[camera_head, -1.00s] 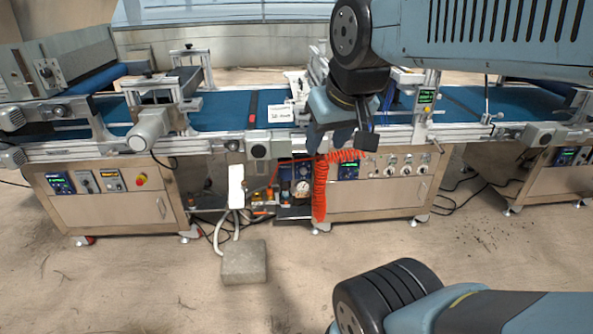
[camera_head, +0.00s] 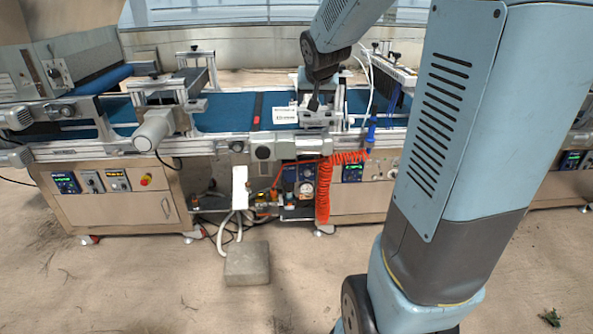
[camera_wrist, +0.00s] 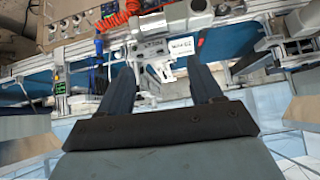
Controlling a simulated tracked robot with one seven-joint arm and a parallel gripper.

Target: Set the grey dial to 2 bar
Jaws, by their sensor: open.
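My gripper (camera_wrist: 160,78) is open in the wrist view, its two dark fingers spread with nothing held between them. In the head view the dark end of my arm hangs over the middle of the conveyor line, and its fingers are not clear. A small round gauge with a white face (camera_head: 305,188) sits below the conveyor, left of the red coiled hose. The gauge is beside a dark blue unit (camera_head: 305,172). I cannot make out a grey dial there for certain, and the gauge reading is too small to read. My gripper is above and apart from the gauge.
The red coiled hose (camera_head: 322,195) hangs right of the gauge. A white upright box (camera_head: 239,187) and a concrete block (camera_head: 247,263) stand to the left. A white label plate (camera_head: 285,115) is on the blue belt (camera_head: 225,112).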

